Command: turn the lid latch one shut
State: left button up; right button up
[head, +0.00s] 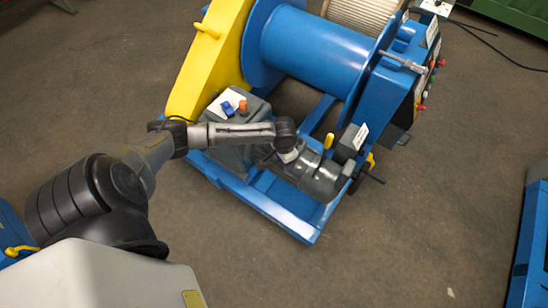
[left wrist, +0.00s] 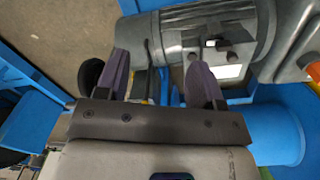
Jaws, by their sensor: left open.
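I cannot pick out the lid latch with certainty in either view. The yellow cover (head: 207,65) stands left of the blue drum, with a small yellow handle (head: 207,30) on its upper edge. My left arm reaches across the machine from the left. In the left wrist view my left gripper (left wrist: 160,75) is open, its two purple-grey fingers apart with no part clearly held between them. A grey motor-like cylinder (left wrist: 180,35) lies just beyond the fingertips. In the head view the gripper is mostly hidden under the wrist, above the grey motor housing (head: 322,180). My right gripper is not in view.
The blue drum (head: 310,42) and a yellow lever (head: 328,141) stand near the wrist. The floor (head: 440,200) to the right is mostly clear.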

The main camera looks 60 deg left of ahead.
pick_arm(q)
jog(key=w+a+f+n+b, duration=0.2)
jog(key=a+b, duration=0.2)
jog(key=a, duration=0.3)
jog(key=w+a+f+n+b, duration=0.2)
jog(key=w+a+n+b, duration=0.1)
jog(key=a, duration=0.5)
jog(key=shift+y, duration=0.3)
jog(key=f+b, duration=0.1)
jog(key=f, duration=0.3)
jog(key=f+b, duration=0.2)
jog(key=f, duration=0.2)
jog(key=f+b, duration=0.2)
jog(key=f, duration=0.3)
jog(key=shift+s, duration=0.25)
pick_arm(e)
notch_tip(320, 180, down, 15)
pick_arm(q)
jog(key=c, duration=0.9)
jog(key=shift+c, duration=0.2)
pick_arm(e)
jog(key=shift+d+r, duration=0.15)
